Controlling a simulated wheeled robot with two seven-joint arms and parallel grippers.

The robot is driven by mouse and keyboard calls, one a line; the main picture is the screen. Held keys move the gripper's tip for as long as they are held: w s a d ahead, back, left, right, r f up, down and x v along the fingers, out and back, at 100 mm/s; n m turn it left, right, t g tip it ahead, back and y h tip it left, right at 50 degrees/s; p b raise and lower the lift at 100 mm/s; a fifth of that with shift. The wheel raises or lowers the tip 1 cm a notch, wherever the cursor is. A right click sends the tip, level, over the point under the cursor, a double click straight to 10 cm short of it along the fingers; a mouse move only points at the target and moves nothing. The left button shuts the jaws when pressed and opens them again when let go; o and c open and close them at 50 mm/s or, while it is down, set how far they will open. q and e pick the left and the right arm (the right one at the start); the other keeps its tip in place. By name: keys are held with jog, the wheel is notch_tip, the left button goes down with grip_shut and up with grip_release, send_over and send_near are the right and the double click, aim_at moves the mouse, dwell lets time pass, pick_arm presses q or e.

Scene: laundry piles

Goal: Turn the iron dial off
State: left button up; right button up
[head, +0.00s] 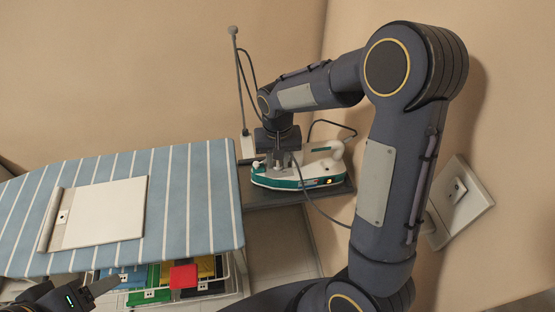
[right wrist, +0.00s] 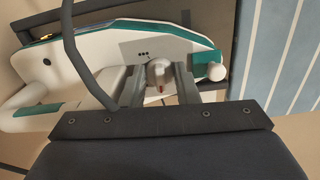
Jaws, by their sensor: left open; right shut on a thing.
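The iron (head: 300,172) is white and teal and rests on a dark shelf beside the ironing board. In the right wrist view the iron (right wrist: 100,55) fills the upper part, with its round grey dial (right wrist: 160,72) showing a small red mark. My right gripper (head: 277,163) is over the iron's near-left end. In the right wrist view my right gripper (right wrist: 160,85) has its fingers on either side of the dial and is shut on it. My left gripper (head: 95,290) is open and empty at the lower left, near the board's front edge.
A striped ironing board (head: 190,195) holds a flat white panel (head: 100,214). Below it, a wire basket holds folded cloths, including a red one (head: 184,276). A dark shelf (head: 262,194) carries the iron. A cord runs past the iron, and a wall socket (head: 459,190) is at the right.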

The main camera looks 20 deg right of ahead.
jog(key=shift+n, duration=0.5)
jog(key=o, duration=0.9)
jog(key=shift+o, duration=0.2)
